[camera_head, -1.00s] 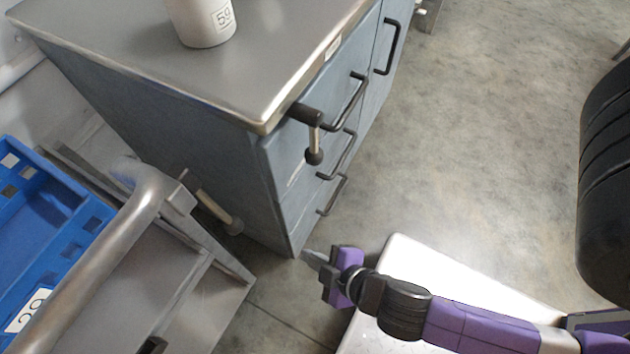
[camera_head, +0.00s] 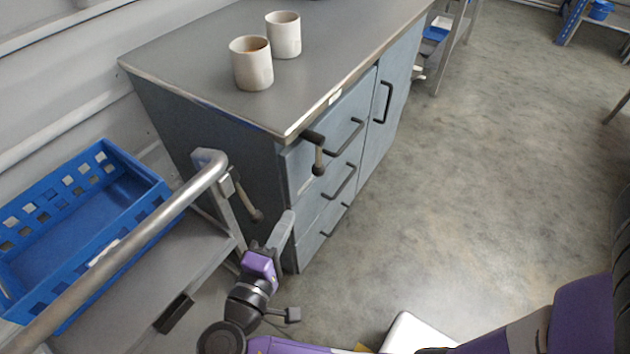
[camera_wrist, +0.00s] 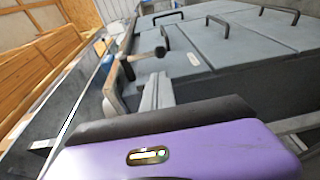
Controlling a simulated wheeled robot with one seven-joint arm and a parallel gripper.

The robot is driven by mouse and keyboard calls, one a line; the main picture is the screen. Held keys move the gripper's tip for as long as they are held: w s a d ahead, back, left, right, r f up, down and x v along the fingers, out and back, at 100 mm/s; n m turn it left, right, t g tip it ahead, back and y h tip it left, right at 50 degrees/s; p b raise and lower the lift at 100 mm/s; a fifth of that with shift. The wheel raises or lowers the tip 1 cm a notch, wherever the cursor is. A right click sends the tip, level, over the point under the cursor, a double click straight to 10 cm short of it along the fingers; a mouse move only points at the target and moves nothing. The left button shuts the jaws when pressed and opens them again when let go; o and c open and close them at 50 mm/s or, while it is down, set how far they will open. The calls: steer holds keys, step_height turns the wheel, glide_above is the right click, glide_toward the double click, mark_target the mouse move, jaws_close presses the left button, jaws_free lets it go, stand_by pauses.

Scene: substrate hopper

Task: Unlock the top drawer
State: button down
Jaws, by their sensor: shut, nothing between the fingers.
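A grey-blue cabinet (camera_head: 225,150) with a metal top has several drawers. The top drawer (camera_head: 345,115) appears closed. A dark crank-like lock lever (camera_head: 319,157) with a hanging knobbed arm sits at its near top corner. My gripper (camera_head: 286,222) is shut and empty. It points up near the cabinet's near lower corner, below and left of the lever and apart from it. In the wrist view, my fingers (camera_wrist: 157,92) point toward a knobbed lever (camera_wrist: 140,58) near the cabinet edge.
Another knobbed lever (camera_head: 247,200) hangs by the cabinet's side. A metal cart (camera_head: 180,262) with a tubular handle and a blue crate (camera_head: 85,222) stands close on the left. Two cups (camera_head: 251,66) stand on the cabinet. The floor (camera_head: 450,190) to the right is open.

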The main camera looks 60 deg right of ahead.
mark_target(317, 164)
steer(key=shift+s+a+r+m+g+h, duration=0.15)
steer(key=shift+a+r+m+g+h, duration=0.1)
steer(key=shift+r, duration=0.3)
steer(key=shift+s+a+r+m+g+h, duration=0.1)
steer(key=shift+a+r+m+g+h, duration=0.1)
steer(key=shift+r, duration=0.3)
steer(key=b+x, duration=0.1)
steer(key=x, duration=1.3)
steer(key=shift+w+f, duration=0.1)
steer(key=shift+f, duration=0.15)
